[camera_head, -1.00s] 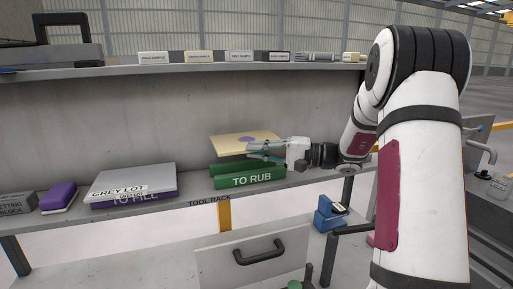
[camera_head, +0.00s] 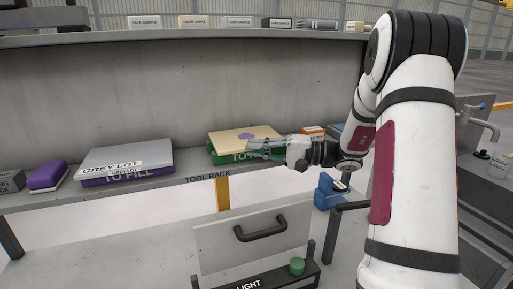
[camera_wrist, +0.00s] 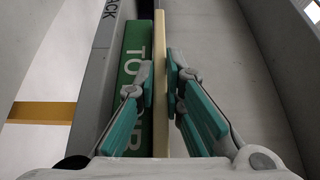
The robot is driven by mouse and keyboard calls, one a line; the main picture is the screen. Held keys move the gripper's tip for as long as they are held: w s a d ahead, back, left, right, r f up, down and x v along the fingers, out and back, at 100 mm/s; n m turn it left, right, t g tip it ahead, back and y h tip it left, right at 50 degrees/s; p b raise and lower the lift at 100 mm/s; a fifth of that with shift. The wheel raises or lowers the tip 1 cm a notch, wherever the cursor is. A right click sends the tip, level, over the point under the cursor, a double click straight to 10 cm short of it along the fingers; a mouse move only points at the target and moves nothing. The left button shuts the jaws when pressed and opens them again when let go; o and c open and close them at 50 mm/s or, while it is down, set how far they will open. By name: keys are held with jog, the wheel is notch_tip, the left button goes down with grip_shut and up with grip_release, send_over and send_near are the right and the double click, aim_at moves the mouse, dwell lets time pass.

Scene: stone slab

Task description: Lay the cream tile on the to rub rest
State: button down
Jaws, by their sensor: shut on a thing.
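The cream tile (camera_head: 228,144) is a flat pale slab with a purple spot on top. My gripper (camera_head: 262,148) is shut on its right edge and holds it roughly level over the green to rub rest (camera_head: 222,158). The tile covers the rest's top and part of its label. In the wrist view the tile (camera_wrist: 161,60) shows edge-on between the teal finger pads, with the rest (camera_wrist: 132,75) close beside it. I cannot tell whether tile and rest touch.
Left on the tool rack shelf (camera_head: 200,180), a grey slab (camera_head: 125,158) lies on the purple to fill rest (camera_head: 125,180). A purple block (camera_head: 48,175) is further left. An orange-white box (camera_head: 312,132) stands behind my gripper. Sample boxes line the upper shelf.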

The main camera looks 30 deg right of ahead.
jog(key=c, duration=1.6)
grip_release()
jog(key=shift+s+d, duration=0.1)
jog(key=v, duration=1.1)
jog(key=shift+s+d, duration=0.25)
jog(key=shift+d, duration=0.1)
jog(key=shift+a+r, duration=0.1)
jog(key=shift+a, duration=0.05)
